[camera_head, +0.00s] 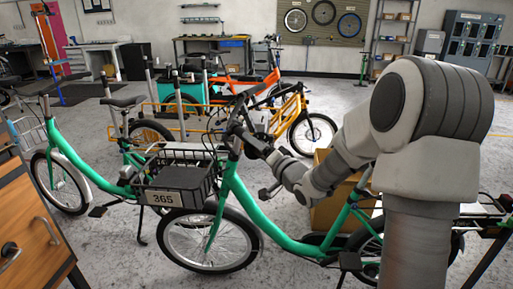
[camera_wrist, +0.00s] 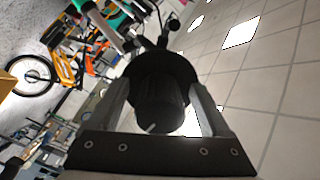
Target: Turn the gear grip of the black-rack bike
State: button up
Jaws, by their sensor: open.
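The nearest green bike (camera_head: 232,185) has a black front basket (camera_head: 205,160) with a plate reading 365. Its dark handlebar (camera_head: 238,115) is in the middle of the head view. My gripper (camera_head: 252,142) is at this handlebar, with its fingers too small to make out there. In the wrist view, a black ribbed gear grip (camera_wrist: 158,105) with a small white mark sits between the two fingers of my gripper (camera_wrist: 163,108). The fingers stand open on either side of it, and I cannot tell whether they touch it. A wider black round part is behind the grip.
Another green bike (camera_head: 62,180) stands at the left, and an orange bike (camera_head: 270,82) and a yellow one (camera_head: 290,108) stand behind. A wooden cabinet (camera_head: 30,215) is at the front left. A cardboard box (camera_head: 335,205) stands behind the nearest bike.

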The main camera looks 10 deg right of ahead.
jog(key=shift+c, duration=0.4)
grip_shut()
jog(key=shift+f+n, duration=0.1)
jog(key=shift+n, duration=0.2)
jog(key=n+b, duration=0.4)
jog(key=shift+f, duration=0.2)
jog(key=n+b, duration=0.3)
jog(key=n, duration=0.1)
jog(key=shift+n+b, duration=0.3)
jog(key=shift+b, duration=0.05)
jog(key=n+b, duration=0.3)
jog(key=n, duration=0.1)
jog(key=shift+d+b, duration=0.1)
jog(key=shift+b, duration=0.25)
jog(key=shift+d+r+n+b, duration=0.15)
jog(key=shift+n+b, duration=1.35)
jog(key=shift+n, duration=0.8)
